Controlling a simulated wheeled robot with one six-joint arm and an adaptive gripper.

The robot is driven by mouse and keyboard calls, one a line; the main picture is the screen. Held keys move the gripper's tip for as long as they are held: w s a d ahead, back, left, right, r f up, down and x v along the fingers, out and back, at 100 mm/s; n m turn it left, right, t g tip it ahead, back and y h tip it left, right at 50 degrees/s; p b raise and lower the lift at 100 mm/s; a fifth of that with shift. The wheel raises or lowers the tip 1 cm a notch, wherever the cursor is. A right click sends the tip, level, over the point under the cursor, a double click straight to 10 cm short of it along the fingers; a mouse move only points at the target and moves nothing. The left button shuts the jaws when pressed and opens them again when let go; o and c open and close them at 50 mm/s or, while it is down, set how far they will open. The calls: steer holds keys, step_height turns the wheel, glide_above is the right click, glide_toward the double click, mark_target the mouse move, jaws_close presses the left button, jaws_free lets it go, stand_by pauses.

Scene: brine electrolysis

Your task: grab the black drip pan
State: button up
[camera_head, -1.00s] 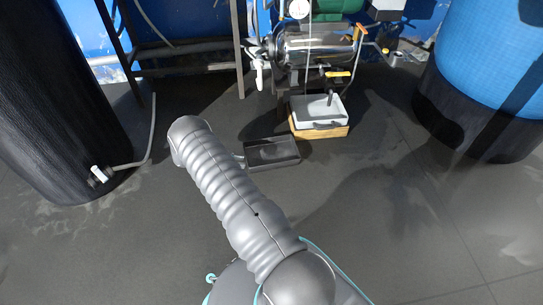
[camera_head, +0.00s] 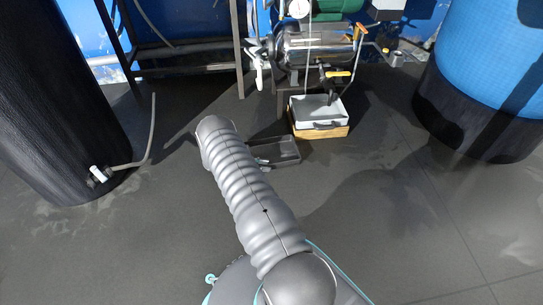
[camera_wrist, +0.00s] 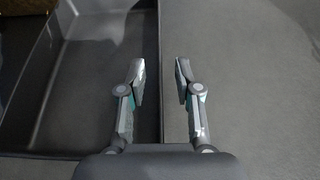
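The black drip pan (camera_head: 287,150) lies on the dark floor in the head view, in front of the white tray. My arm covers its left part. In the wrist view the pan (camera_wrist: 90,75) fills the left side, shallow and empty, with its right wall running between my fingers. My gripper (camera_wrist: 160,68) is open, one finger over the inside of the pan and the other outside the wall. There is a gap on both sides of the wall. I cannot tell how far down the fingertips reach. In the head view the gripper is mostly hidden by my arm.
A white tray (camera_head: 318,109) on a wooden block (camera_head: 325,133) stands just behind the pan, below a steel pump (camera_head: 312,45). A black tank (camera_head: 60,110) with a hose (camera_head: 148,140) is at left, a blue tank (camera_head: 490,50) at right. The front right floor is clear.

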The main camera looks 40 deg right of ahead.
steer(key=shift+s+d+f, duration=0.1)
steer(key=shift+d, duration=0.05)
jaws_close()
